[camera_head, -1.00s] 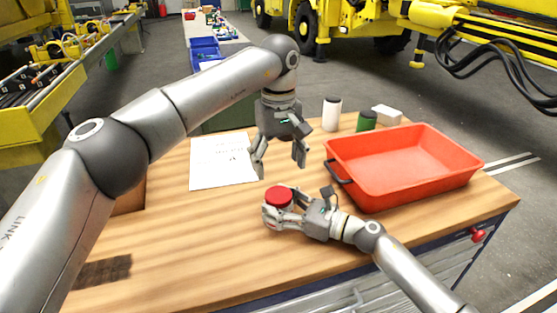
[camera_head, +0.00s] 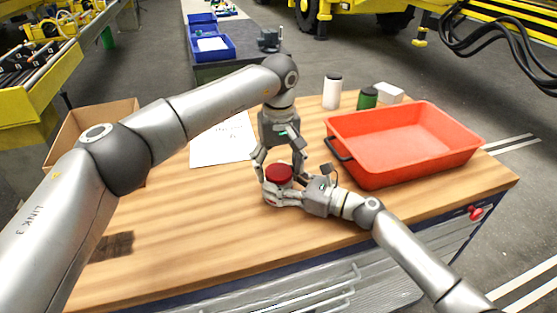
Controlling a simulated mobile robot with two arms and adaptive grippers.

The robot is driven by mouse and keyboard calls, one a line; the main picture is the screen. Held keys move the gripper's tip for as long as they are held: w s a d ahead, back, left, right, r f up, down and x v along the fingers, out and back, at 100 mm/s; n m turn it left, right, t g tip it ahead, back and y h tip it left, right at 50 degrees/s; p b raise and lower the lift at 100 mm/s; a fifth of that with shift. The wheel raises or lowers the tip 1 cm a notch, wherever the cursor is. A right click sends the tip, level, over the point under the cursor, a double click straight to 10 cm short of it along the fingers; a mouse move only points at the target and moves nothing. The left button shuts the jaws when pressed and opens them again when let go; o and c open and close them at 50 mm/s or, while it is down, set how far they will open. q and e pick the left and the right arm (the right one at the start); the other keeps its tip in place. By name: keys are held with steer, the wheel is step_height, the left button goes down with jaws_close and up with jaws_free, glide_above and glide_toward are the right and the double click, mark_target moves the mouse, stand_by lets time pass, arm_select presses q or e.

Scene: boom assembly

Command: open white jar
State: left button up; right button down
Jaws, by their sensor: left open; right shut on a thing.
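A jar with a red lid (camera_head: 279,174) stands on the wooden table (camera_head: 190,235); its body is mostly hidden by fingers, and what shows looks pale. My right gripper (camera_head: 280,195) comes from the right and is shut around the jar body, below the lid. My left gripper (camera_head: 279,166) points down from above, open, with its fingers on either side of the red lid. I cannot tell whether they touch it. A white bottle-like jar with a dark cap (camera_head: 332,92) stands at the back of the table.
A red tray (camera_head: 405,168) with a dark handle fills the table's right side. A green jar (camera_head: 367,98) and a white box (camera_head: 388,92) stand behind it. A paper sheet (camera_head: 217,148) lies behind left; a cardboard box (camera_head: 72,135) is at far left.

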arm_select(q)
steer(key=c, duration=0.9)
steer(key=o, duration=1)
steer(key=shift+c, duration=0.2)
steer(key=shift+r, duration=0.1)
step_height(320, 180, up, 8)
steer(key=shift+f, duration=0.25)
steer(key=shift+c, duration=0.3)
steer(key=shift+f, duration=3.85)
steer(key=shift+c, duration=0.2)
